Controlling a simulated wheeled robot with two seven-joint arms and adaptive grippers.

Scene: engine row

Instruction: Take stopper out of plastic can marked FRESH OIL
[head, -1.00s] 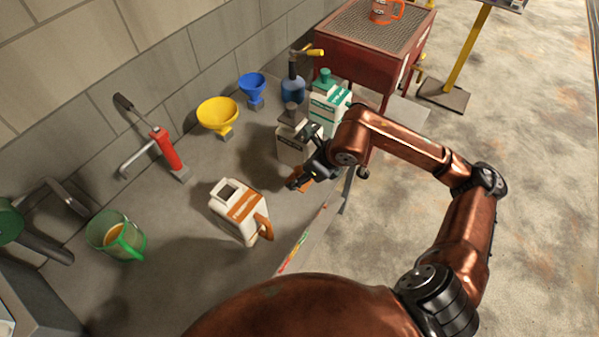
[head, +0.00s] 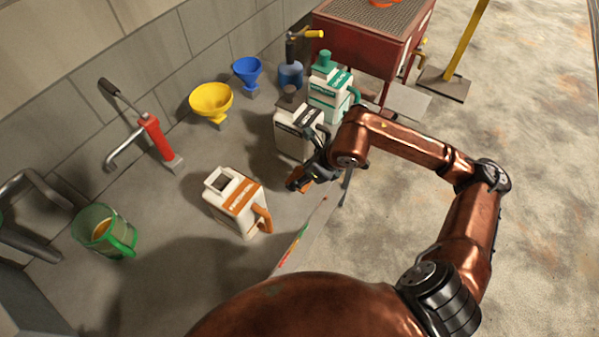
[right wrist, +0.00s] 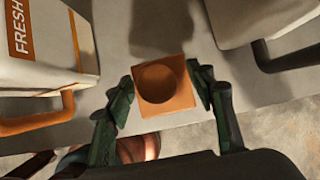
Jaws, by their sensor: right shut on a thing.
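The white plastic can with the orange label (head: 240,206) stands on the grey bench in the head view. Its square neck is open and dark inside, with no stopper in it. In the right wrist view the can (right wrist: 42,55) shows at the left, with part of the word FRESH and an orange handle. My right gripper (right wrist: 163,86) is shut on the orange square stopper (right wrist: 178,104), which has a round hollow facing the camera. In the head view my right gripper (head: 305,180) is right of the can, apart from it. My left gripper is out of view.
A black-labelled can (head: 292,136) and a green-labelled can (head: 330,90) stand behind my right gripper. Bare bench lies in front of the can.

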